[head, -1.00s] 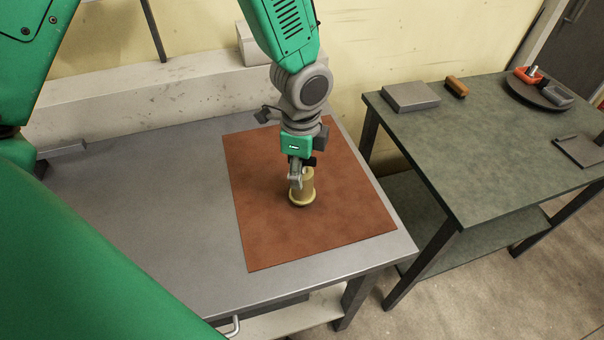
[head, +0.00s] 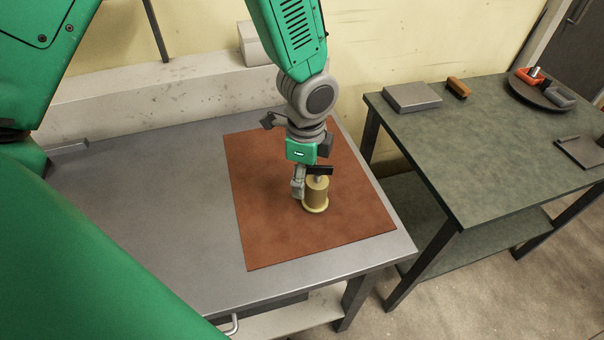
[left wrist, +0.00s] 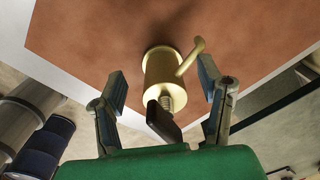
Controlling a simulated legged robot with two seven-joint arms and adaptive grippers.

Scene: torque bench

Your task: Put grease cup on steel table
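The grease cup (head: 317,194) is a brass cylinder with a wider foot, and it stands upright on the brown mat (head: 275,240). The mat lies on the grey metal table (head: 150,220), which looks like the steel table. In the left wrist view the grease cup (left wrist: 160,68) shows a brass side spout, a threaded or spring-like stem and a dark handle. My left gripper (head: 309,182) is over the cup from above. In the left wrist view my left gripper (left wrist: 164,88) is open, its fingers either side of the cup with gaps. My right gripper is not in view.
A second table with a green top (head: 470,140) stands to the right. It holds a grey block (head: 412,97), a small brown block (head: 458,88) and a dark round tray (head: 530,95) with red and grey items. The grey table is bare left of the mat.

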